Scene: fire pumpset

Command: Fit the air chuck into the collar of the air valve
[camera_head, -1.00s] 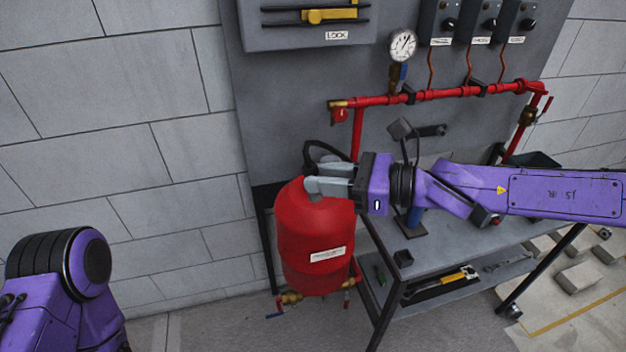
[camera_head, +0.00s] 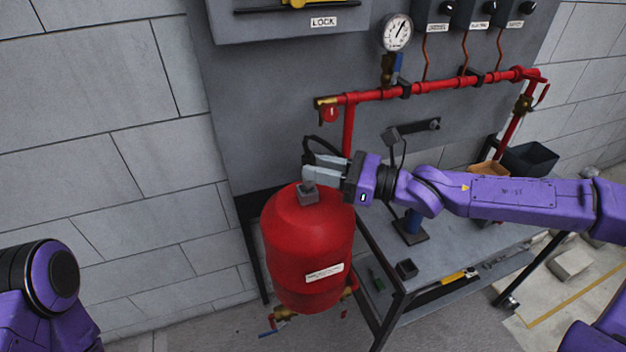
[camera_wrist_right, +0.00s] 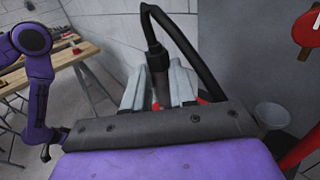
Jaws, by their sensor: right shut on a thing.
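My right gripper (camera_head: 309,172) is shut on the air chuck, above the red tank. In the right wrist view, the dark cylindrical chuck (camera_wrist_right: 158,68) sits between the pale grey fingers, with a black hose curving from its top. The fingers hide most of the chuck in the head view. A grey block (camera_head: 308,195), which looks like the collar of the air valve, stands on the tank top just below the fingertips. I cannot tell whether the chuck touches it. My left arm shows at the lower left, but its gripper does not show clearly.
The red tank (camera_head: 308,245) stands left of a grey bench (camera_head: 465,235) with a lower shelf. A red pipe (camera_head: 440,87) and a pressure gauge (camera_head: 397,33) are on the panel behind. The wall side left of the tank is clear.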

